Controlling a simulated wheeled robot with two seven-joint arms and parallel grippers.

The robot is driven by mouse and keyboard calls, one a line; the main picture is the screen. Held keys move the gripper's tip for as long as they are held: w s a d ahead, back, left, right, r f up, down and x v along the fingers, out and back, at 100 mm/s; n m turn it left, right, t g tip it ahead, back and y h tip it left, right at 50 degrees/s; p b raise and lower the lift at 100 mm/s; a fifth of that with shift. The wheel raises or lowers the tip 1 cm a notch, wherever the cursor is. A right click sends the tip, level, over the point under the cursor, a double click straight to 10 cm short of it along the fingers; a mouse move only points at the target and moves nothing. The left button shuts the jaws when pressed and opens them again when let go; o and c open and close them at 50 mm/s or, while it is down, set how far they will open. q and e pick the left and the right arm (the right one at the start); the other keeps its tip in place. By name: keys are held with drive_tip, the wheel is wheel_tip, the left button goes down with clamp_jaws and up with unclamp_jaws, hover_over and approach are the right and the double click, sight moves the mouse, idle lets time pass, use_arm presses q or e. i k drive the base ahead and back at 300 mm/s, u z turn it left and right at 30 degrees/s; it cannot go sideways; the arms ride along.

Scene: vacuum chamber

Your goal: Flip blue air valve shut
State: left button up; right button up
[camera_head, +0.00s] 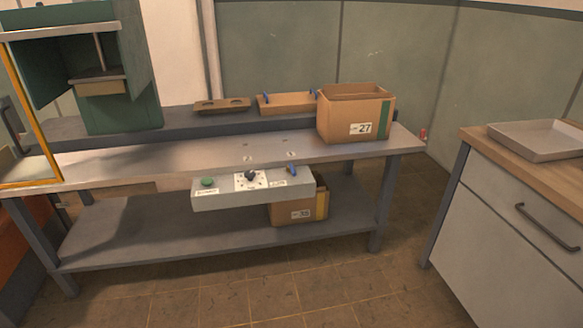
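A small blue valve lever (292,168) sits at the right end of the grey control panel (222,200) on the front edge of the workbench. It is too small to tell whether it is open or shut. The panel also bears a green button (208,182) and a dark knob (250,175) on a white dial plate. Two more small blue parts, a left one (265,98) and a right one (313,93), show at a wooden block on the bench's back ledge. Neither of my grippers is in view.
The workbench (135,160) carries a green chamber (120,115) with a yellow-framed door (34,110) at left and a cardboard box (345,128) at right. Another box (290,213) is on the lower shelf. A cabinet (500,210) with a tray (535,142) stands right. Tiled floor (330,280) in front is clear.

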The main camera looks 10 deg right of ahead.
sight(290, 168)
drive_tip(key=u, duration=0.15)
drive_tip(key=i, duration=1.3)
drive_tip(key=u, duration=0.3)
